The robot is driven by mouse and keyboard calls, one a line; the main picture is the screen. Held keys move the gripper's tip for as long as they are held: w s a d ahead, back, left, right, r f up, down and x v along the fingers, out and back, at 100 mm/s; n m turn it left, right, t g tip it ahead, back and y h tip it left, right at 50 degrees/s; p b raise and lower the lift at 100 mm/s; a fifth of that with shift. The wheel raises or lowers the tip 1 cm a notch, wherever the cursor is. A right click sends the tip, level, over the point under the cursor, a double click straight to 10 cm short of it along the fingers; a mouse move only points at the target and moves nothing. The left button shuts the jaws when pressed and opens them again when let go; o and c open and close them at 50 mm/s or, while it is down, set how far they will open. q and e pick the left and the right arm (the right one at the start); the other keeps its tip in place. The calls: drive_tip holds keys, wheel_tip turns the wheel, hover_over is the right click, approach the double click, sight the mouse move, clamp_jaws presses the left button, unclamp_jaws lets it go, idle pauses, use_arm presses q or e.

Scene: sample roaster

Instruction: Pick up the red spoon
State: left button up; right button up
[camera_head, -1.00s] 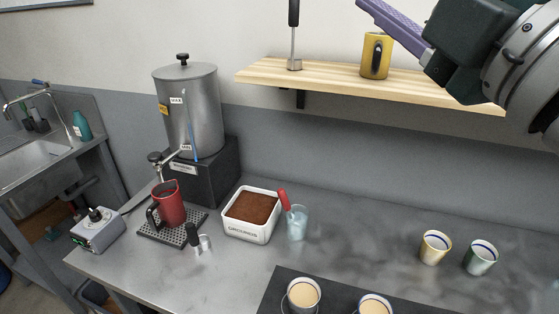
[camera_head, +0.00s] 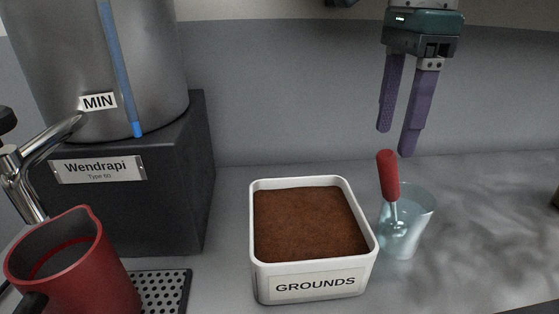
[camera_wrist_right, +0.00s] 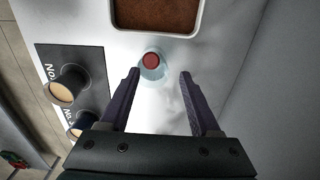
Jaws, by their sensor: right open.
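The red spoon (camera_head: 388,176) stands handle up, leaning slightly left, in a clear glass (camera_head: 412,236) on the counter. Its lower end is inside the glass. In the right wrist view its red handle end (camera_wrist_right: 151,60) shows from above, between and a little beyond the fingertips. My right gripper (camera_head: 396,142) is open and empty, pointing down, with its purple fingers just above the spoon handle. The same gripper shows in the right wrist view (camera_wrist_right: 159,72) with its fingers apart. My left gripper is not in view.
A white box of grounds (camera_head: 312,282) stands just left of the glass. A red pitcher (camera_head: 85,270) and drip tray (camera_head: 163,290) are at left, below the metal urn (camera_head: 60,60). Cups (camera_wrist_right: 70,86) stand on a dark mat in the wrist view. Counter right of the glass is clear.

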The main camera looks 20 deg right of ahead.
sight(390, 175)
drive_tip(key=f, duration=0.3)
drive_tip(key=s+f, duration=0.1)
drive_tip(key=f, duration=0.3)
drive_tip(key=shift+s+a, duration=0.15)
drive_tip(key=shift+s, duration=0.05)
clamp_jaws()
idle(0.4)
